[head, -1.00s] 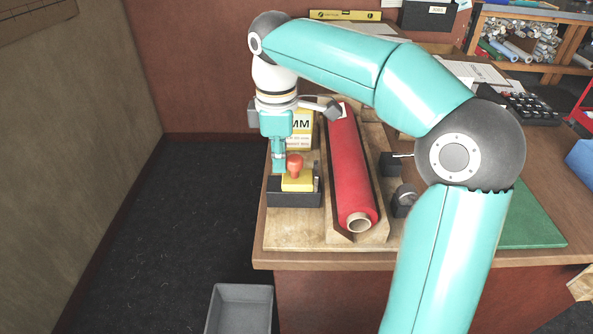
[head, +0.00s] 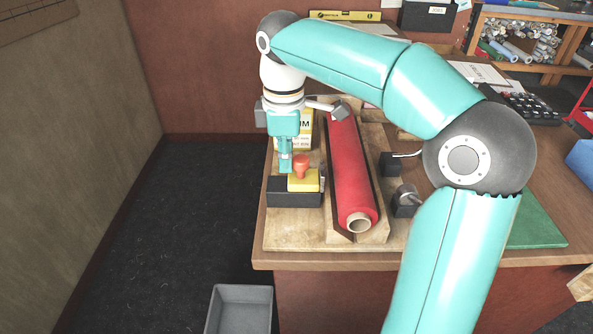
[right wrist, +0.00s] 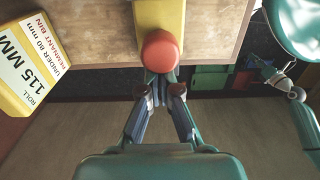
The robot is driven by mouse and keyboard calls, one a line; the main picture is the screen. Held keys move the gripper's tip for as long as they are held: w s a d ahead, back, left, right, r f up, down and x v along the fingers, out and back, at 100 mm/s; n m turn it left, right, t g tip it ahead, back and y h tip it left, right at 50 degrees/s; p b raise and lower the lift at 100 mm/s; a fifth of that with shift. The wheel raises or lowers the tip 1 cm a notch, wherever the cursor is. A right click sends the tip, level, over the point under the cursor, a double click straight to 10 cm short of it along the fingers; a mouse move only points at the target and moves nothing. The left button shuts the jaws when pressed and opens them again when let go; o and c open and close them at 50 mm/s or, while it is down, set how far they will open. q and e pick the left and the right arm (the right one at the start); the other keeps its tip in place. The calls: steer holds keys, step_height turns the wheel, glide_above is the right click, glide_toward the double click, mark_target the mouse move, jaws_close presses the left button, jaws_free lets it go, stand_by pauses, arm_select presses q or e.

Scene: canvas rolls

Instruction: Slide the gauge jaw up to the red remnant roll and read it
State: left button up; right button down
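The red remnant roll (head: 350,175) lies lengthwise in a wooden cradle on the bench, its cardboard core facing the near edge. The yellow gauge jaw (head: 304,183) with its red knob (head: 301,167) sits left of the roll on a dark block (head: 292,196). A narrow space shows between jaw and roll; contact is unclear. My right gripper (head: 286,163) is low against the knob's left side. In the right wrist view the knob (right wrist: 160,52) is just beyond the fingertips (right wrist: 161,90), which are close together and not around it. My left gripper is not seen.
A yellow-and-white sign (right wrist: 32,65) reads 115 mm and under 80 mm remnant bin; it stands behind the gauge. A grey bin (head: 240,308) is on the floor before the bench. Dark blocks with metal rods (head: 404,203) stand right of the roll. A green mat (head: 535,222) lies further right.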

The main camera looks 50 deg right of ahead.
steer(key=shift+s+d, duration=0.75)
steer(key=shift+s, duration=0.15)
stand_by(0.9)
stand_by(0.9)
step_height(320, 180, up, 7)
steer(key=w+a+p, duration=0.1)
steer(key=p, duration=0.6)
steer(key=shift+w+a, duration=0.15)
steer(key=shift+w, duration=0.15)
